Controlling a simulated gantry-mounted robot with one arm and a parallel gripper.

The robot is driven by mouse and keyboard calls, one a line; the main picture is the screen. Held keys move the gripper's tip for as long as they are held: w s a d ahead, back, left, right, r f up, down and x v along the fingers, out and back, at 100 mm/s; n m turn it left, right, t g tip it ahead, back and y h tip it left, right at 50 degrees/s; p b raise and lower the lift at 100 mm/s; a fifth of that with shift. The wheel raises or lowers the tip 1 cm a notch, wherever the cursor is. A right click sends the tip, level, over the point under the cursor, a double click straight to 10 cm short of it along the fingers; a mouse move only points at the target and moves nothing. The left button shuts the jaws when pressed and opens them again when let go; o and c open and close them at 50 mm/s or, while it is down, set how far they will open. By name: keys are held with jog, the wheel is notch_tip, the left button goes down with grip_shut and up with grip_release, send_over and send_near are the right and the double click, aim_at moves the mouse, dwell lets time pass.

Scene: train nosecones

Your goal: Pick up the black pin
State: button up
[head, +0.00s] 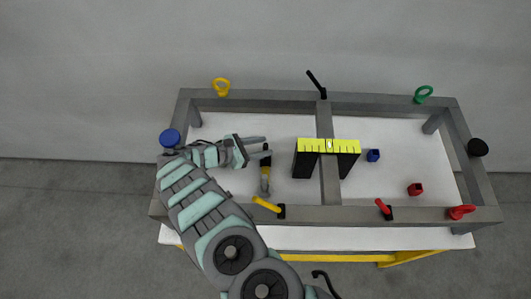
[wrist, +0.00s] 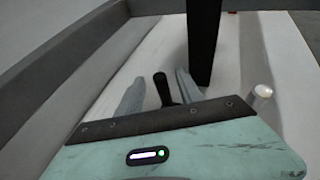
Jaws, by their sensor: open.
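A slim black piece (head: 266,148), likely the black pin, stands up inside the left half of the grey frame, near my fingertips. In the wrist view a black piece with a rounded end (wrist: 163,88) shows between my two grey fingers. My gripper (head: 264,146) is open, its fingers pointing right. In the wrist view my gripper (wrist: 157,88) has a finger on each side of the black piece; I cannot tell whether either touches it. The lower part of the black piece is hidden by my gripper body in that view. A black tilted handle (head: 315,82) also stands on the back rail.
A yellow-topped block with black legs (head: 328,146) straddles the middle bar, right of my gripper. A yellow-and-grey piece (head: 265,180) is just below my fingertips. Rails (head: 258,98) surround the white panel. A yellow handle (head: 267,204) sits on the front rail.

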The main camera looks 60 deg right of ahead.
jog(key=x, duration=0.4)
jog(key=shift+s+d, duration=0.15)
jog(key=shift+s, duration=0.05)
grip_shut()
dwell(1.2)
